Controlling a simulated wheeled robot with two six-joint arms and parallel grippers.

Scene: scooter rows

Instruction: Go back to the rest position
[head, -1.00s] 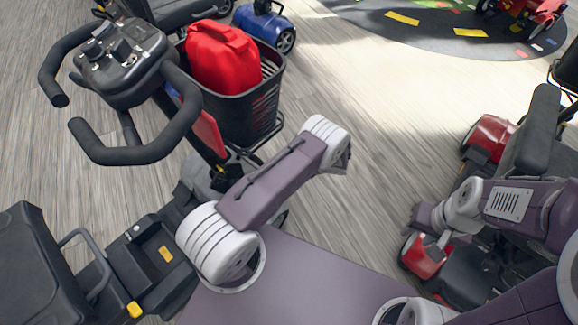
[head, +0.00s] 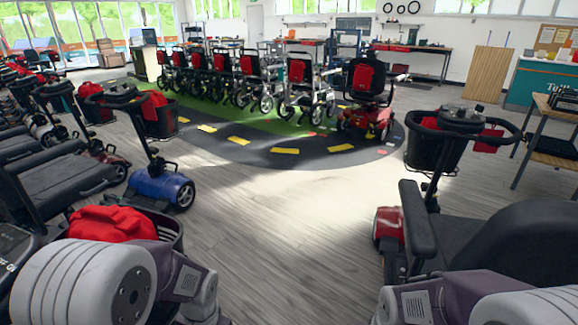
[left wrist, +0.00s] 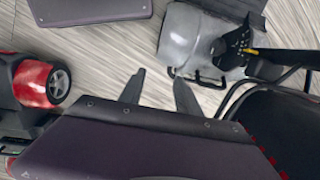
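In the left wrist view my left gripper (left wrist: 160,84) shows two dark fingers spread apart, with only floor visible between them. It is open and empty. In the head view only upper parts of my arms show, at the bottom left and bottom right corners. Both grippers are out of the head view, and my right gripper shows nowhere.
A scooter with a red bag (head: 110,224) in its basket stands close at left. A black-seated scooter (head: 500,240) stands close at right. Wood floor (head: 290,225) between them is clear. Wheelchairs (head: 300,90) line the green mat ahead. In the left wrist view, a red scooter part (left wrist: 35,84) is near.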

